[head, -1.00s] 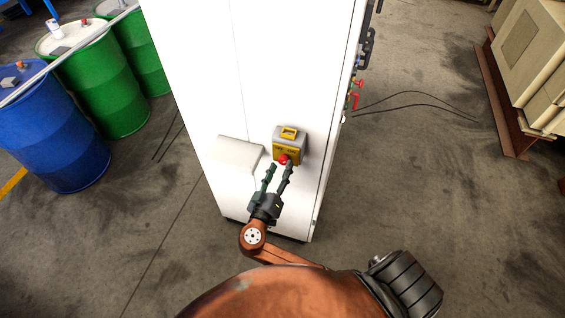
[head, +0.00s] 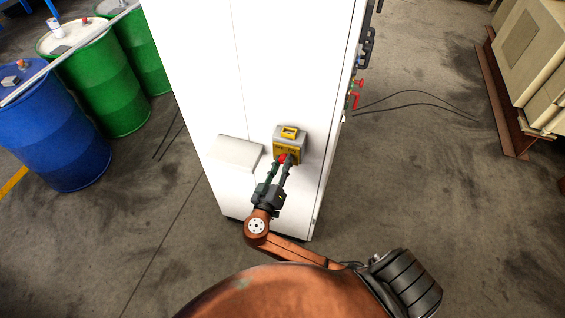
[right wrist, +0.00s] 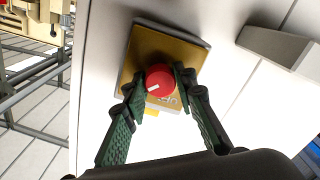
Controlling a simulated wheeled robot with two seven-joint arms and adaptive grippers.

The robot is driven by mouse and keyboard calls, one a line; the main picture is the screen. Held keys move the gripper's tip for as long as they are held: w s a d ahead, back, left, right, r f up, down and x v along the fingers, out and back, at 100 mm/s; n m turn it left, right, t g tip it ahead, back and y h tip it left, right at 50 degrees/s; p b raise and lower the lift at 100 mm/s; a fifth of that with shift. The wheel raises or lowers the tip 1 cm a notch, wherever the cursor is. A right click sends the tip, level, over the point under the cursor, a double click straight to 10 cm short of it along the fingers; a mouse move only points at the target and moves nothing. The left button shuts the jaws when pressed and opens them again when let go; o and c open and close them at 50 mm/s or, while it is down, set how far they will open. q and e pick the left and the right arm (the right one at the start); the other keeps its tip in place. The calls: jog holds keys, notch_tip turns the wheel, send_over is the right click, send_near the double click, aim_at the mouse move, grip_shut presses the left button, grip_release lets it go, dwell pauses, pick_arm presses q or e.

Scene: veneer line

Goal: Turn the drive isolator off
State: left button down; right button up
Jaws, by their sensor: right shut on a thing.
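The drive isolator is a yellow and grey box (head: 288,146) on the front of the white cabinet. Its round red knob (right wrist: 160,81) carries a white mark that points left and slightly down in the right wrist view. My right gripper (right wrist: 157,90) is shut on the knob, one finger at each side of it. In the head view the right gripper (head: 277,168) reaches up to the box from below, and its fingertips partly hide the knob. The lettering on the yellow plate is partly covered and hard to read. My left gripper is not in view.
A white sloped box (head: 235,152) sticks out of the cabinet (head: 200,60) left of the isolator. Blue (head: 52,125) and green (head: 100,80) drums stand at the left. Thin cables (head: 420,95) lie on the floor at the right. Floor around the cabinet's foot is mostly clear.

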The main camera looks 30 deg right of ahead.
jog(key=shift+c, duration=1.4)
jog(key=shift+n, duration=0.3)
jog(key=n+p, duration=0.2)
jog(key=n, duration=0.1)
jog(key=shift+r+n, duration=0.15)
jog(key=shift+n, duration=0.15)
jog(key=n+p, duration=0.3)
jog(key=n, duration=0.1)
jog(key=shift+n, duration=0.3)
jog(key=n+p, duration=0.3)
jog(key=n, duration=0.2)
jog(key=shift+a+p, duration=0.1)
jog(key=shift+p, duration=0.25)
jog(key=shift+n+p, duration=1.25)
jog(key=shift+n, duration=0.85)
